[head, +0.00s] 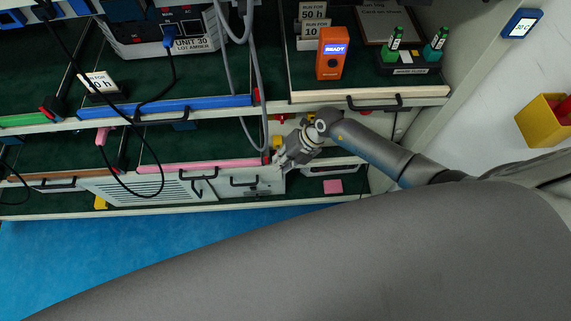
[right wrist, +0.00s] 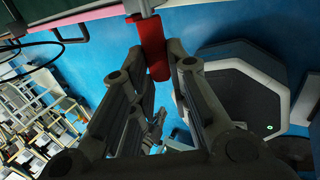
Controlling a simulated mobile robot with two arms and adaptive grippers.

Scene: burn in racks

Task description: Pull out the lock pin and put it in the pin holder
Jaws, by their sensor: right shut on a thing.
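My right gripper (head: 284,157) is at the right end of the pink-edged shelf (head: 205,166) in the head view. In the right wrist view its fingers (right wrist: 158,58) are shut on a red cylinder, which I take to be the lock pin (right wrist: 155,42). The pin's upper end meets a grey fitting (right wrist: 146,8) at the edge of a green panel. I cannot tell how far it sits in the fitting. I cannot tell for sure which thing is the pin holder. My left gripper is not in view.
A blue-edged shelf (head: 195,105) is above, with a grey cable (head: 258,85) hanging near my right gripper. An orange device (head: 333,53) and a black block with green-topped pieces (head: 408,68) stand upper right. A yellow bin (head: 538,122) is at far right.

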